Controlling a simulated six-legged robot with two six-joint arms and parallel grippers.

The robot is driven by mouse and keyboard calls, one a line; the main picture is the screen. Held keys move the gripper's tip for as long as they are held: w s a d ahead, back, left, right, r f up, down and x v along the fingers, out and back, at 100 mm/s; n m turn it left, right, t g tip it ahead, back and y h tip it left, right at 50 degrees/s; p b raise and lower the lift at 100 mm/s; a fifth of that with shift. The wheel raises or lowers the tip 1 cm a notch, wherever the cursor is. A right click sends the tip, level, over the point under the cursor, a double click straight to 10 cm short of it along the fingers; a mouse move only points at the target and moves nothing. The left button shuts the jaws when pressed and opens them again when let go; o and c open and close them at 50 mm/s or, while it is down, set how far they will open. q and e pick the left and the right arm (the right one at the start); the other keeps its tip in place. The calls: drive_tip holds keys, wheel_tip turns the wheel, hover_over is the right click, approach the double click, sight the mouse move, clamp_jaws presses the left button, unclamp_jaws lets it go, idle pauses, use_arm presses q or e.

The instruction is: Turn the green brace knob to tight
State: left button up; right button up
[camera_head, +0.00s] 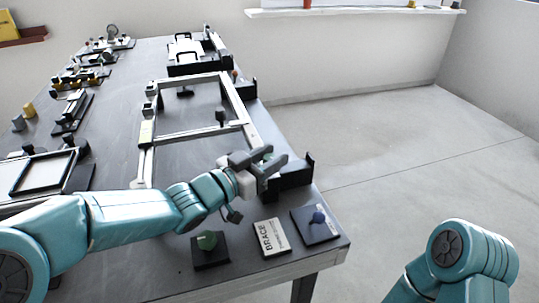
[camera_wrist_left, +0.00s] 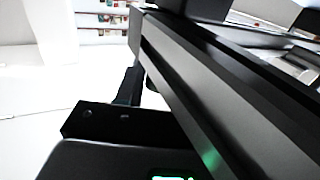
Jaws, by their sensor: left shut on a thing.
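My left gripper (camera_head: 265,167) is shut at the near right corner of the pale metal frame (camera_head: 190,133), beside a black bracket (camera_head: 290,178). A little green shows between its fingers, like a small green knob, mostly hidden. In the left wrist view a green patch (camera_wrist_left: 170,178) shows at the bottom edge, too cropped to read its setting. My right gripper is out of view.
A blue knob (camera_head: 318,216) sits on a dark plate at the near right corner. Other fixtures line the left side and far end of the grey table (camera_head: 130,270). The floor (camera_head: 400,150) to the right is clear.

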sight(270, 157)
use_arm(q)
drive_tip(key=shift+r, duration=0.1)
drive_tip(key=o, duration=0.9)
wheel_tip(270, 157, up, 20)
drive_tip(key=p, duration=0.8)
drive_tip(key=shift+p, duration=0.3)
drive_tip(key=shift+o, duration=0.2)
